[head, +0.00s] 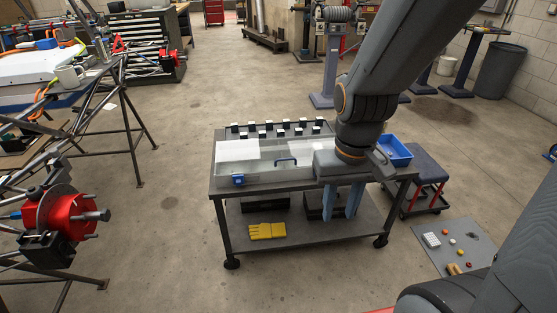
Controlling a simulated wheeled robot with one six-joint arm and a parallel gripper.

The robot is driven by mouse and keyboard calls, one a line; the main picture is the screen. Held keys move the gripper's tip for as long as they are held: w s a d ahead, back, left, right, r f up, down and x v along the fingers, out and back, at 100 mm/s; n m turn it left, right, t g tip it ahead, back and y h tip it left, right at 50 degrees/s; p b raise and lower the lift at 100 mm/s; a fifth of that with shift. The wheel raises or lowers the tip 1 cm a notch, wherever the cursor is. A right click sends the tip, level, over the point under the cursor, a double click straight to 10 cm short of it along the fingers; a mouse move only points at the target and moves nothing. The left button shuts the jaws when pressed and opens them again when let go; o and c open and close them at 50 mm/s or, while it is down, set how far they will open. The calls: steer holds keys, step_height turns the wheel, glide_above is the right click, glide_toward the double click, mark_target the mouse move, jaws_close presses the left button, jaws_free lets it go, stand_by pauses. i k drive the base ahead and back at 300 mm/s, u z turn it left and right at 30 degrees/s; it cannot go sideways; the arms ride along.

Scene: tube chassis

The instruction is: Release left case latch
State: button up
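The case (265,172) is a clear, low box with a pale lid, lying on the top of a grey cart. Its blue left latch (238,180) sits at the front left corner; whether it is fastened is too small to tell.
The cart (300,239) has a lower shelf with yellow gloves (267,230) and dark boxes. A row of black-and-white blocks (277,130) stands behind the case. A blue bin (395,151) is at the right. A tube chassis (105,120) stands at the left, with clear floor between.

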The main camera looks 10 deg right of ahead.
mark_target(238, 180)
steer(key=k, duration=0.6)
steer(key=u, duration=0.5)
steer(key=i, duration=1.65)
steer(key=z, duration=0.4)
